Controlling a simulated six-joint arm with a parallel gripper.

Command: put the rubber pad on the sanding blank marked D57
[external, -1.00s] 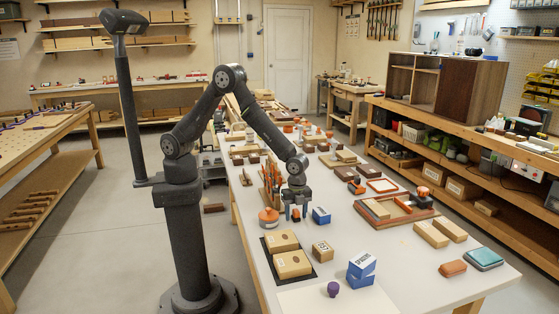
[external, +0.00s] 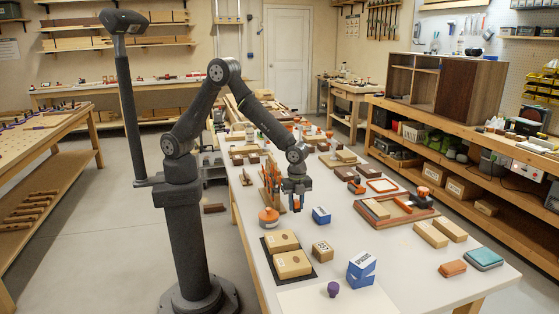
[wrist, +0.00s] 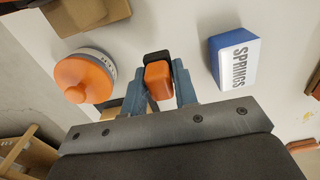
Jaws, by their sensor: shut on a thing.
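My gripper (external: 296,203) is shut on a small orange block with a black end (wrist: 158,76), which I take to be the rubber pad. It hangs a little above the white bench. In the wrist view the block sits between the two blue-grey fingers. Two tan blanks (external: 281,241) (external: 294,264) lie on a dark mat (external: 266,254), below my gripper in the external view. A smaller tan block (external: 322,250) with dark lettering stands right of the mat. The lettering is too small to read surely, so I cannot tell which is D57.
A round orange-topped tin (external: 268,217) stands left of my gripper, with a blue-and-white SPRINGS box (wrist: 233,60) to its right. Blue-and-white boxes (external: 361,266) and a purple knob (external: 333,289) are near the front. A wooden tray (external: 405,217) lies at right.

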